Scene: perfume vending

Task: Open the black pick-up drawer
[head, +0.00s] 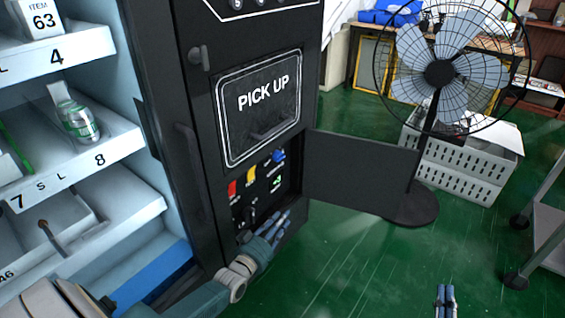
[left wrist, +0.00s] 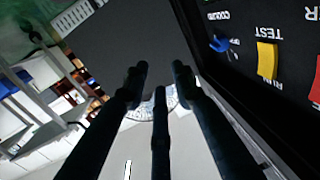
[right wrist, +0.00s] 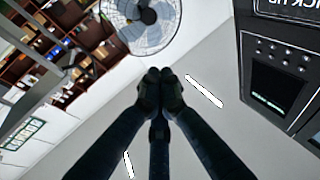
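The black pick-up drawer (head: 240,120) has a white outline, the words PICK UP and a black handle (head: 272,126) low on its front. It looks closed, flush with the black machine front. My left gripper (head: 284,222) is below the drawer, in front of the lower part of the open switch compartment, with fingers spread and nothing between them. In the left wrist view its fingertips (left wrist: 160,75) stand apart. My right gripper (head: 446,292) is low at the right, over the green floor, away from the machine. In the right wrist view its fingertips (right wrist: 160,76) meet with nothing visible between them.
A small black door (head: 360,170) stands open to the right below the drawer. The compartment has red (head: 232,188), yellow (head: 251,174) and blue (head: 279,156) switches. Goods shelves (head: 70,150) are left. A fan (head: 440,72), white crate (head: 462,170) and cart (head: 548,225) stand right.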

